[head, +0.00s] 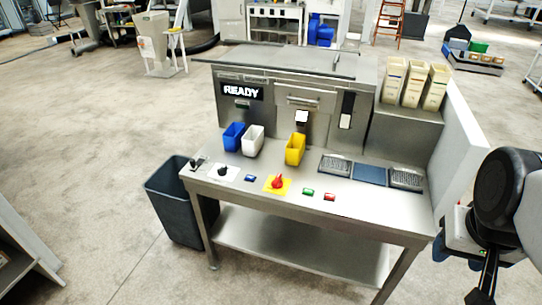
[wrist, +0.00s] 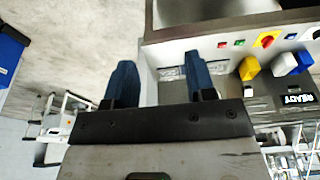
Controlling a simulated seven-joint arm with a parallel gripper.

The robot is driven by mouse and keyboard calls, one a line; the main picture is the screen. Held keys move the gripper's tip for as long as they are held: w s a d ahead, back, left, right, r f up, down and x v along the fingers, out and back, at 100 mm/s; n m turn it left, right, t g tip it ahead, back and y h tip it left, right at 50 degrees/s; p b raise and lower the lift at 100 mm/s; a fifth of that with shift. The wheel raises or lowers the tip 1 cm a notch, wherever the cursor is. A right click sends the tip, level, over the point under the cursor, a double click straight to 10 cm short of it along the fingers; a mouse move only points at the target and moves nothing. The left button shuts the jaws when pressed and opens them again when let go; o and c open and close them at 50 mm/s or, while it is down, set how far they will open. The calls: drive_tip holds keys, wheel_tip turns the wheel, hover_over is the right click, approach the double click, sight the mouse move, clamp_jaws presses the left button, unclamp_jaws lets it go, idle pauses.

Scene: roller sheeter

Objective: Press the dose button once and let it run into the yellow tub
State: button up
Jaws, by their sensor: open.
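The yellow tub (head: 295,149) stands upright on the steel bench, under the machine's front; it also shows in the wrist view (wrist: 249,68). Along the bench's front edge are a blue button (head: 250,178), a red knob on a yellow plate (head: 277,182), a green button (head: 308,192) and a red button (head: 329,197). No label shows which is the dose button. The display (head: 241,91) reads READY. My gripper (wrist: 160,82) is open and empty, its two dark blue fingers apart. It is off the bench's right end, away from the buttons and tub.
A blue tub (head: 233,136) and a white tub (head: 252,140) stand left of the yellow one. Dark trays (head: 369,174) lie at right, below cream bins (head: 413,84). A black knob (head: 222,171) is at left. A grey bin (head: 176,203) stands on the floor. The bench front is clear.

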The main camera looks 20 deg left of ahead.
drive_tip(key=shift+c, duration=0.4)
clamp_jaws()
idle(1.4)
